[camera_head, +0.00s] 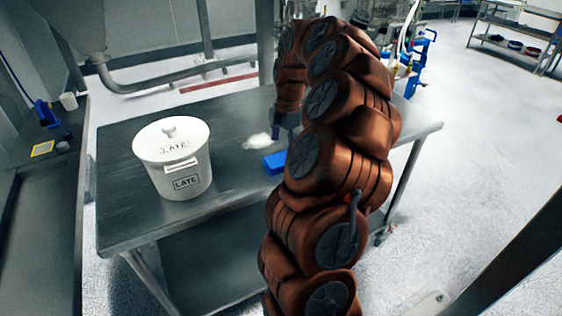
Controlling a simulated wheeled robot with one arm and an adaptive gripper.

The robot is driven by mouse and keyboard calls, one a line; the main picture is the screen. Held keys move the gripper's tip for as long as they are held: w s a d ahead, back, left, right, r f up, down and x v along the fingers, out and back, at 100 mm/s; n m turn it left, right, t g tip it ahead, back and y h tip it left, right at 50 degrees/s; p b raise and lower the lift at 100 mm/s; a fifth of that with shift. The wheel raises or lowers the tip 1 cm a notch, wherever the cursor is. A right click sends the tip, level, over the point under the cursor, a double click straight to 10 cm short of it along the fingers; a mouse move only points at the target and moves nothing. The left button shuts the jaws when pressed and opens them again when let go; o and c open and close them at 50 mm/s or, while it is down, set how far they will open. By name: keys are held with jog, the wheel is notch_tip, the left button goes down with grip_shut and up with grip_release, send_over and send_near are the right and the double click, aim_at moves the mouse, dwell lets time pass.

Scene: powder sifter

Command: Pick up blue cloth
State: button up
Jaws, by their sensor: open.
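The blue cloth (275,162) lies as a small folded block on the grey metal table (128,200), near the middle of the tabletop. Its right end is close to my arm in the picture, which may hide part of it. My gripper (286,133) points down just above and behind the cloth in the picture, partly hidden by my own arm. It is open and holds nothing that I can see. The fingertips are too small and dark to make out clearly, and I cannot tell how high they are above the table.
A white lidded bucket (172,160) marked "LATE" stands on the table's left part. A small heap of white powder (257,141) lies between it and my gripper. A metal funnel (78,20) hangs at the upper left. A shelf rack (515,40) stands far right.

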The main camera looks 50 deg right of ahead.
aim_at(281, 158)
jog(key=shift+s+a+f+p, duration=0.1)
jog(key=shift+a+f+p, duration=0.1)
jog(key=shift+f, duration=0.5)
jog(key=shift+a+f+p, duration=0.15)
jog(key=shift+f+p, duration=0.05)
jog(key=shift+f, duration=0.55)
jog(key=shift+s+a+f+p, duration=0.1)
jog(key=shift+a+f+p, duration=0.1)
jog(key=shift+f, duration=0.5)
jog(key=c, duration=1.1)
jog(key=shift+c, duration=0.2)
jog(key=shift+w, duration=0.1)
jog(key=shift+d+r+b, duration=0.1)
jog(key=shift+r+b, duration=0.2)
jog(key=shift+r, duration=0.2)
jog(key=shift+r+b, duration=0.4)
jog(key=shift+r, duration=0.85)
jog(key=s+a+b, duration=0.2)
jog(key=s+a, duration=0.2)
jog(key=s, duration=0.3)
jog(key=s+a+r+b, duration=0.1)
jog(key=s+a, duration=0.3)
jog(key=s, duration=0.3)
jog(key=shift+r+b, duration=0.25)
jog(key=shift+b, duration=0.1)
